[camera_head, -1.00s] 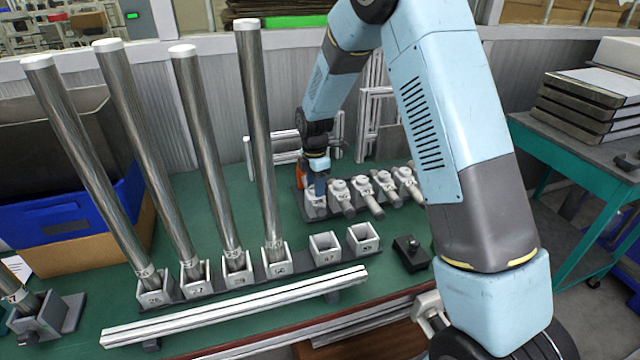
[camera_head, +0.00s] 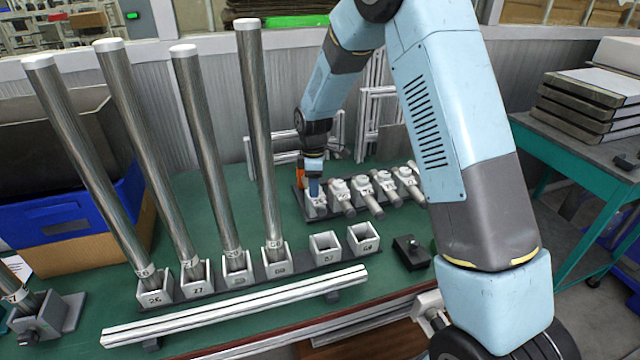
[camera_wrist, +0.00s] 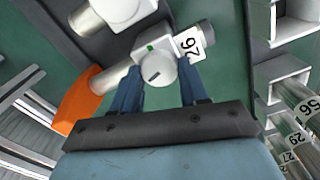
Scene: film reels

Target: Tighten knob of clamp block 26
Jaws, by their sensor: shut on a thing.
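Clamp block 26 is the leftmost in the row of grey clamp blocks at the back of the green table; its body (camera_head: 316,206) shows under my gripper in the head view. In the wrist view its white "26" label (camera_wrist: 190,44) is readable beside the round grey knob (camera_wrist: 158,72), which has a dark slot on top and a small green mark behind it. My gripper (camera_wrist: 158,82) points down with its blue fingers on both sides of the knob, shut on it. An orange part (camera_wrist: 80,100) lies left of the knob. The fingertip contact is partly hidden.
More clamp blocks (camera_head: 363,189) with pale cylinders stand right of block 26. Tall metal tubes (camera_head: 262,140) stand upright in numbered sockets in front. Two sockets (camera_head: 325,246) are empty. A small black block (camera_head: 411,252) sits right of them; a pale rail (camera_head: 240,305) crosses the front.

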